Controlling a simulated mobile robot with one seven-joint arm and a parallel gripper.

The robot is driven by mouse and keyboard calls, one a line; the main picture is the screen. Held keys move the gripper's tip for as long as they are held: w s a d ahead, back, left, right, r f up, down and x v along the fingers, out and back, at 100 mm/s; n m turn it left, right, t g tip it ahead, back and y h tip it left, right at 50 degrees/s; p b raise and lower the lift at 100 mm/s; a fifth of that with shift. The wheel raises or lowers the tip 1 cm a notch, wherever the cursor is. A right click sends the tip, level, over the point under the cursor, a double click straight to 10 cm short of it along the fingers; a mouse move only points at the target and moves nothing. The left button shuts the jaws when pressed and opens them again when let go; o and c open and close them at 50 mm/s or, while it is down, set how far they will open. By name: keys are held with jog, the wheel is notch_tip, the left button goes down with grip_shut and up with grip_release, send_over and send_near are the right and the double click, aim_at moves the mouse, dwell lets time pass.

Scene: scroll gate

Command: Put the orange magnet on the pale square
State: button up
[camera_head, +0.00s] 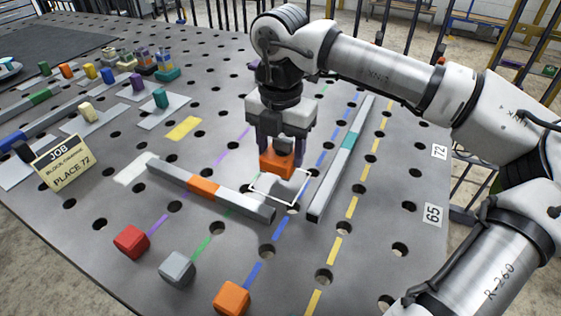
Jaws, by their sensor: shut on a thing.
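My gripper (281,150) points down at the middle of the table and is shut on an orange block (277,163), likely the orange magnet. The block is just above or at a white-outlined square (304,190) between two grey bars; I cannot tell whether it touches the table. A pale patch (136,168) lies flat to the left, beyond the left bar's end. Either marking could be the pale square. Another orange block (231,298) stands at the front edge, apart from my gripper.
A grey bar with an orange band (172,178) lies left of my gripper, and one with a teal band (335,170) lies right. A red block (131,241) and grey block (177,269) stand in front. A job sign (62,165) and several coloured pieces stand left.

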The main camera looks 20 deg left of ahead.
aim_at(281, 153)
jog(key=shift+f, duration=1.9)
jog(key=shift+f, duration=0.2)
jog(key=o, duration=1.6)
jog(key=shift+o, duration=0.2)
notch_tip(281, 153, up, 12)
jog(key=shift+r, duration=0.2)
